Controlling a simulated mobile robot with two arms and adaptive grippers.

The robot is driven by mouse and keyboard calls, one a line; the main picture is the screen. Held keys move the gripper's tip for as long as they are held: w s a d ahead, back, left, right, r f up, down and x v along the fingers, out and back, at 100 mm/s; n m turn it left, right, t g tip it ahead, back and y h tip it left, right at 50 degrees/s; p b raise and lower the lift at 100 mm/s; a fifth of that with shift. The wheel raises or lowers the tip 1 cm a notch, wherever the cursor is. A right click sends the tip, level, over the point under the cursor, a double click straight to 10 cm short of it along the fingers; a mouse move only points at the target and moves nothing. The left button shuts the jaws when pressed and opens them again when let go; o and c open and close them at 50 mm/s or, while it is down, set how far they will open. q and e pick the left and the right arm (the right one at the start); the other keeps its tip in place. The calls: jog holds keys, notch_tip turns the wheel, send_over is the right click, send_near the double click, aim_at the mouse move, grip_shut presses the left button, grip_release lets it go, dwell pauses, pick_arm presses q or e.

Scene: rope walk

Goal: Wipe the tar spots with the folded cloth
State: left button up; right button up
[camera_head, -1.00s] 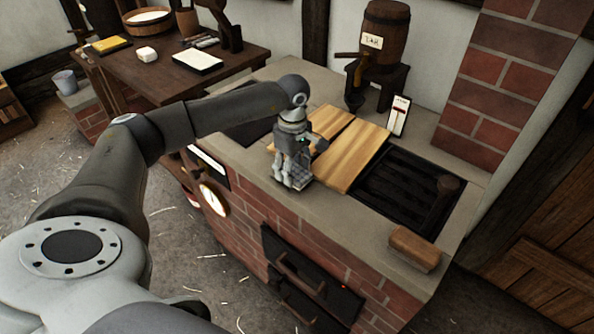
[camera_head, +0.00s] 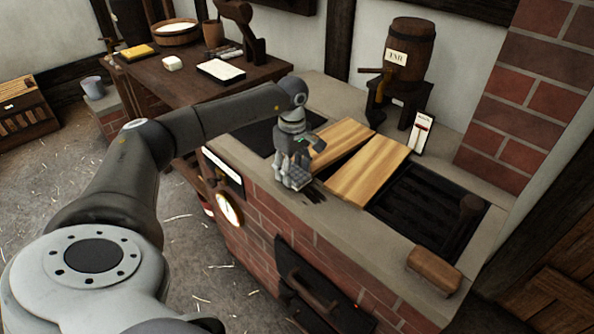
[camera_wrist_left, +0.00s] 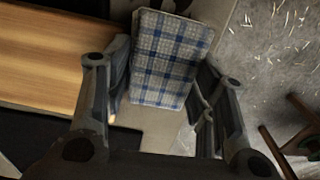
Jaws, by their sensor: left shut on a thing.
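The folded cloth (camera_wrist_left: 172,58), blue and white plaid, lies between the fingers of my left gripper (camera_wrist_left: 165,100) in the left wrist view. My left gripper (camera_head: 292,184) is shut on it, low over the stone top of the brick stove, near its front edge. In the head view the cloth is mostly hidden by the fingers. Dark tar spots (camera_head: 315,194) show on the stone just right of the gripper. Whether more tar lies under the cloth is hidden. My right gripper is not in view.
Two wooden boards (camera_head: 367,171) lie just right of the gripper, beside a black grate (camera_head: 425,213). A brush-like wooden block (camera_head: 434,268) sits at the front right corner. A barrel (camera_head: 410,52) on a stand is behind. A dark table (camera_head: 190,80) stands back left.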

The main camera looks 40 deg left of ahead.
aim_at(303, 178)
pick_arm(q)
jog(key=shift+s+d+f+p, duration=0.1)
jog(key=shift+d+p, duration=0.15)
jog(key=shift+d, duration=0.7)
jog(key=shift+s+d+f+p, duration=0.1)
jog(key=shift+d+p, duration=0.15)
jog(key=shift+d, duration=0.7)
jog(key=shift+s+d+r, duration=0.1)
jog(key=shift+d, duration=0.8)
jog(key=shift+s+d+r+p, duration=0.1)
jog(key=shift+d+p, duration=0.2)
jog(key=shift+d, duration=1)
jog(key=shift+d+r+p, duration=0.1)
jog(key=shift+d+p, duration=0.15)
jog(key=shift+d, duration=1.05)
jog(key=shift+a, duration=0.1)
jog(key=shift+r+p, duration=1.75)
jog(key=shift+r, duration=1.25)
jog(key=shift+r, duration=0.1)
jog(key=shift+r+p, duration=0.8)
jog(key=shift+r, duration=0.6)
